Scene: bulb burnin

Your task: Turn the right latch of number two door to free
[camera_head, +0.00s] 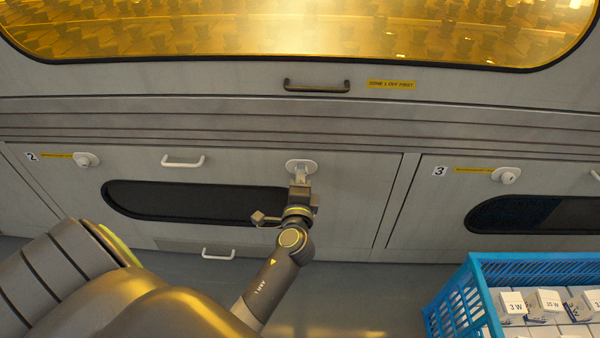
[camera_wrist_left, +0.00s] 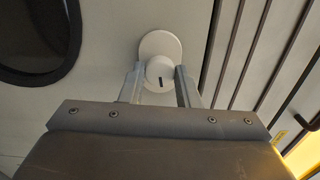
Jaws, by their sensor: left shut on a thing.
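The number two door (camera_head: 340,215) is a grey panel with a "2" label (camera_head: 31,157) at its upper left. Its right latch (camera_head: 303,165) is a white knob on a pale oval plate near the door's upper right. In the left wrist view the round knob (camera_wrist_left: 160,72) shows a dark mark on its face. My left gripper (camera_head: 300,178) reaches up to this latch and is shut on the knob, one finger on each side. The door's left latch (camera_head: 86,160) is a similar white knob at the upper left. My right gripper is not in view.
The door has a white handle (camera_head: 183,161) and a dark oval window (camera_head: 190,202), partly behind my arm. The number three door (camera_head: 445,215) is at the right. A blue crate (camera_head: 540,262) of boxed bulbs stands at the lower right. A large amber window (camera_head: 300,30) is above.

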